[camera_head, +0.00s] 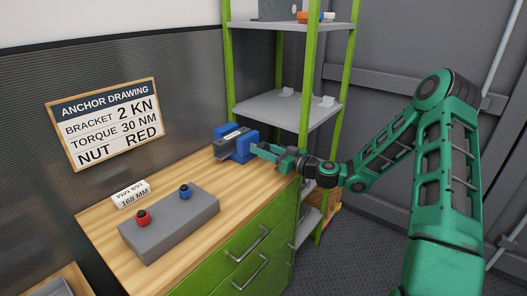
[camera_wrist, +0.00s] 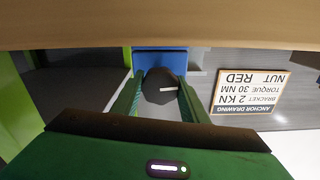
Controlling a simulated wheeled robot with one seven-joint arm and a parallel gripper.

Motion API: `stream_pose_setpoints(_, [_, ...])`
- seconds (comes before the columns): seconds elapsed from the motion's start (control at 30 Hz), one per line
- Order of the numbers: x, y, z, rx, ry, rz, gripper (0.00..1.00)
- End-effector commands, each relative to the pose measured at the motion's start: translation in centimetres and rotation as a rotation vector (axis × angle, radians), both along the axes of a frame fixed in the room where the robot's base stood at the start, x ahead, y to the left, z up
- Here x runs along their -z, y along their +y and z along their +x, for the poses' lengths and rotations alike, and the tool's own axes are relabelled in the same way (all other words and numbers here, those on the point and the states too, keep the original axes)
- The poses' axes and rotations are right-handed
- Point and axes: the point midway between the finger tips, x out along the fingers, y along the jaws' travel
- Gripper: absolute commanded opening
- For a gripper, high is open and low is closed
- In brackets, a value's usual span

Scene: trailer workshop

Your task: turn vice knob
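The blue vice (camera_head: 236,143) stands on the far right end of the wooden workbench. In the wrist view its blue body (camera_wrist: 160,61) is at the top centre, upside down. The dark round vice knob (camera_wrist: 160,84) faces my gripper, with a small pale bar on its right side. My gripper (camera_head: 257,151) reaches in from the right, close to the vice. In the wrist view my gripper (camera_wrist: 160,88) has its green fingers apart, one on each side of the knob. I cannot tell whether either finger touches it. In the head view the knob is hidden by my gripper.
A grey block (camera_head: 178,232) with a red knob (camera_head: 142,218) and a blue knob (camera_head: 185,191) sits on the workbench (camera_head: 95,225). A white label block (camera_head: 131,194) is behind it. A green-framed shelf (camera_head: 285,108) stands close behind the vice. A sign (camera_head: 106,123) hangs on the wall.

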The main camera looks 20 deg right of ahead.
Motion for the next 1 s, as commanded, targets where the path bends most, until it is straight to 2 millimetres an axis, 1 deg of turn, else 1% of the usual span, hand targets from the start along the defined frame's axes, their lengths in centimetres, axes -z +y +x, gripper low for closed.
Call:
stream_pose_setpoints(0.27, [0.04,-0.25,0.1,0.005,0.006,0.007,0.18])
stream_pose_setpoints(0.47, [0.06,-0.33,0.12,0.006,0.047,0.062,0.18])
stream_pose_setpoints(1.0, [0.16,-0.57,0.13,0.009,0.284,0.39,0.18])
